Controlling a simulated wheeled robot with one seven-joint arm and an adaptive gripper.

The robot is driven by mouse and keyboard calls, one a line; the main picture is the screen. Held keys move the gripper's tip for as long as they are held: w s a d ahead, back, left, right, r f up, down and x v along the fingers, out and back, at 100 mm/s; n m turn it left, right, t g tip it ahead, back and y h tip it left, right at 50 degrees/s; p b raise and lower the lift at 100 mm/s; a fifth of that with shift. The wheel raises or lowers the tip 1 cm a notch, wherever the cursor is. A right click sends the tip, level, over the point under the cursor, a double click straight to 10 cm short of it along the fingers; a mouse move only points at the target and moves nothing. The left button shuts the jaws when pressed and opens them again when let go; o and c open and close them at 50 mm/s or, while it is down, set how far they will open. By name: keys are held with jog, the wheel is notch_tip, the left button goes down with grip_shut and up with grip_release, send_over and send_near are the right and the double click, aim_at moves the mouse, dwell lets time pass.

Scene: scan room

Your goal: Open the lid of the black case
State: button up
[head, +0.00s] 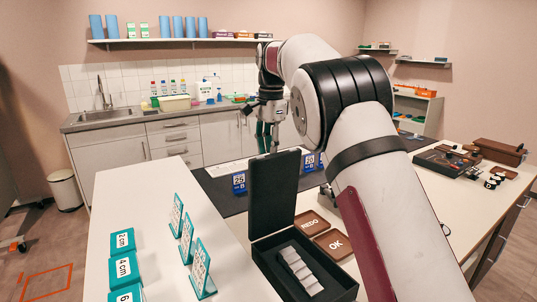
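The black case (337,289) stands on the near white table with its lid (272,190) raised, roughly upright at its back edge. Several small white blocks sit in a row in the case. My gripper (268,148) points down near the lid's upper edge, its fingertips close to it in the picture. Whether they touch the lid or are beyond it, I cannot tell. The fingers are small here, and their gap is unclear.
Brown trays marked REDO (310,223) and OK (334,244) lie right of the case. Teal upright cards (187,240) and size blocks (125,268) stand left. Blue number signs (239,183) are behind the lid. My arm crosses the right side, before a dark tool tray (440,163).

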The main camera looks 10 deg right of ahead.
jog(key=shift+s+r, duration=0.15)
jog(key=shift+r, duration=2.55)
